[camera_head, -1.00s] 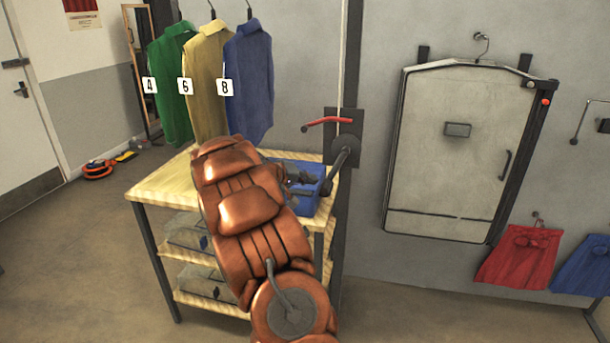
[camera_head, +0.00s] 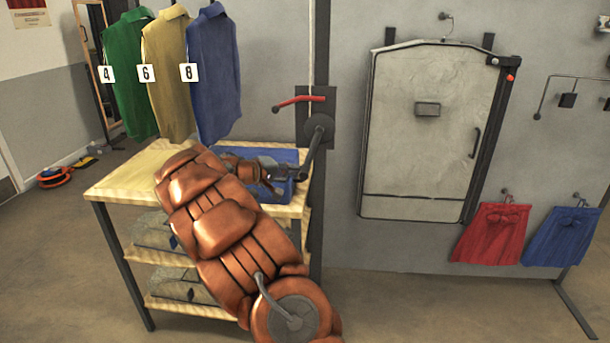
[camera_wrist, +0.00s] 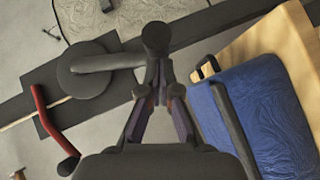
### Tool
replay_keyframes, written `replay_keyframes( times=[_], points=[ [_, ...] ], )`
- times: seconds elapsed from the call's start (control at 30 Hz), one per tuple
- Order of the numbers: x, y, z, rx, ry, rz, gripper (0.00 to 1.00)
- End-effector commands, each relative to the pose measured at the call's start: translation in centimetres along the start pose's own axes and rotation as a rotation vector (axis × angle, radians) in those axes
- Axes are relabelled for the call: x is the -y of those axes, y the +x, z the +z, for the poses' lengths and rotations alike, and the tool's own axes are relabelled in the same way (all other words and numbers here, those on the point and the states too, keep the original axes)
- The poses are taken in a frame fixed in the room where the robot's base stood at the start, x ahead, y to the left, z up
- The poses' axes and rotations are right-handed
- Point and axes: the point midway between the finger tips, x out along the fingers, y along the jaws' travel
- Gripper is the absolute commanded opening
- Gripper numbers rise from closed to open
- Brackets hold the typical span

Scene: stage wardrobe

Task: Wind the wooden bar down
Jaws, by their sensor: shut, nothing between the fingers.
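A crank with a dark round hub (camera_head: 318,131) sits on a dark plate (camera_head: 329,100) on the wall post. Its arm slants down left to a handle near my gripper (camera_head: 272,172). A red lever (camera_head: 298,101) sticks out left above the hub. In the wrist view, the handle's round dark end (camera_wrist: 156,38) lies just beyond the fingertips of my gripper (camera_wrist: 158,92), which is shut and empty. The crank hub (camera_wrist: 88,70) and red lever (camera_wrist: 50,120) are to the left. Contact with the handle cannot be told. I see no wooden bar.
Green, yellow and blue shirts (camera_head: 213,75) hang behind. A pale wall board (camera_head: 422,140) is right of the post.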

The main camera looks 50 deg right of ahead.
Motion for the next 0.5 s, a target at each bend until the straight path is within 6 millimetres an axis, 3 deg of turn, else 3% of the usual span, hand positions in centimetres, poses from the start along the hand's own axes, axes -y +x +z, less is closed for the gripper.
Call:
replay_keyframes(
  times=[0.07, 0.5],
  points=[
    [0.69, 0.18, 0.33, -0.004, -0.024, 0.023, 0.0],
    [0.26, 0.7, 0.74, 0.0, -0.062, 0.06, 0.0]
  ],
)
